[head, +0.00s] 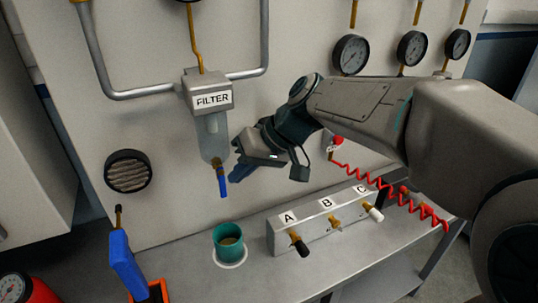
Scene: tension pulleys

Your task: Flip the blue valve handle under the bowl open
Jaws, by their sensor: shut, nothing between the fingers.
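The blue valve handle (223,186) hangs pointing down from a brass fitting (217,166) under the clear filter bowl (212,137). The bowl sits below a grey housing (210,93) labelled FILTER. My gripper (238,173) is just right of the handle, reaching in from the right. Its fingers are shut and hold nothing. A small gap seems to lie between the fingertips and the handle, but I cannot tell the depth. My wrist hides part of the panel behind it.
A teal cup (229,241) stands on the bench (190,270) below the valve. A grey block with levers A, B and C (328,219) is to its right. A red coiled hose (385,188) hangs behind. A blue tool (125,262) stands front left.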

